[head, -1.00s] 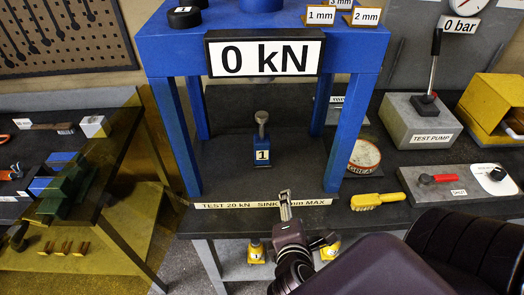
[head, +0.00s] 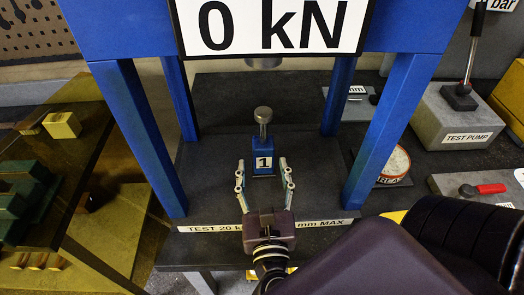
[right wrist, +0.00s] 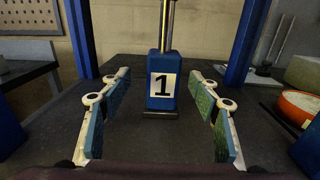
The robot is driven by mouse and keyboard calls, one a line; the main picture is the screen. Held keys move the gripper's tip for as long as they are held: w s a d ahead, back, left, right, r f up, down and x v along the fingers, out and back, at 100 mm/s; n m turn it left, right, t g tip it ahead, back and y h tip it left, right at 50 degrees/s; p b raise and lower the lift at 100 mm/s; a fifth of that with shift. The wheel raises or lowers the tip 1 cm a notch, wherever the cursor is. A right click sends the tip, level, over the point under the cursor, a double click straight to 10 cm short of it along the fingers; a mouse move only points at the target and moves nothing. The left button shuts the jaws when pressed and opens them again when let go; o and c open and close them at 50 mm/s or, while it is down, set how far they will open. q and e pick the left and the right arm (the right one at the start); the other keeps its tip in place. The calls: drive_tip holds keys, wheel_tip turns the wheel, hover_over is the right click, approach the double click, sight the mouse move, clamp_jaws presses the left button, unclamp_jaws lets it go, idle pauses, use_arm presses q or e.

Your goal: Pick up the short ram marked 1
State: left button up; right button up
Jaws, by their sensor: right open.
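The short ram marked 1 (head: 263,145) stands upright on the dark bench inside the blue press frame. It has a blue body with a white "1" label and a metal rod with a round head on top. In the right wrist view the ram (right wrist: 163,85) is straight ahead, its rod top cut off by the frame edge. My right gripper (head: 264,165) is open, its fingertips on either side of the ram's lower front. In the right wrist view its fingers (right wrist: 160,82) are spread wide with the ram between and a little beyond them, apart from both. My left gripper is not in view.
The blue press legs (head: 135,140) stand left and right of the ram, with the "0 kN" sign (head: 268,25) overhead. A grease tin (head: 394,163) and a test pump (head: 457,118) are at right. A label strip (head: 196,228) runs along the bench front.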

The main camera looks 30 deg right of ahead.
sight(264, 155)
drive_tip(key=shift+w+d+r, duration=0.25)
drive_tip(key=shift+w+r, duration=0.05)
drive_tip(key=shift+w, duration=0.15)
drive_tip(key=shift+p+x, duration=1.05)
drive_tip(key=shift+x, duration=0.15)
drive_tip(key=x, duration=0.2)
drive_tip(key=shift+w+d+f+p, duration=0.15)
drive_tip(key=shift+d+p, duration=0.2)
drive_tip(key=shift+d, duration=0.05)
drive_tip(key=shift+w+d, duration=0.1)
drive_tip(key=shift+w, duration=0.1)
drive_tip(key=shift+s, duration=0.1)
drive_tip(key=shift+c, duration=0.6)
drive_tip(key=shift+f, duration=0.1)
drive_tip(key=c, duration=0.7)
clamp_jaws()
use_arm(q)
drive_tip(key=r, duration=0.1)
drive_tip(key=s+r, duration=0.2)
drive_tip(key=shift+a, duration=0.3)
